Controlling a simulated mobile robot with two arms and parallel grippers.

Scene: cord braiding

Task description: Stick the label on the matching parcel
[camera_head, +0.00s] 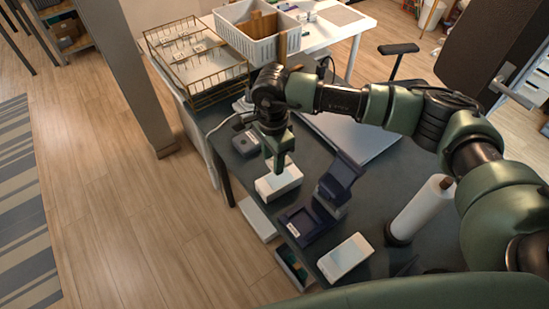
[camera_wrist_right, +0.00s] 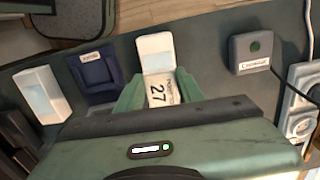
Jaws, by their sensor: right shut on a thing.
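My right gripper (camera_head: 279,166) points down at a white parcel (camera_head: 279,181) on the dark table. In the right wrist view its fingers (camera_wrist_right: 157,92) are shut on a pale label (camera_wrist_right: 158,93) printed with a black "27". The label lies against or just above the parcel's near end (camera_wrist_right: 155,46); I cannot tell if they touch. Another white parcel (camera_head: 345,257) lies at the table's front and also shows in the wrist view (camera_wrist_right: 40,94). My left gripper is not in view.
A dark blue device (camera_head: 307,223) with a raised part (camera_head: 338,178) stands between the parcels. A grey button box (camera_head: 246,143) sits behind left. A paper roll (camera_head: 420,209) stands at right. A wire rack (camera_head: 196,62) and white basket (camera_head: 258,32) are at the back.

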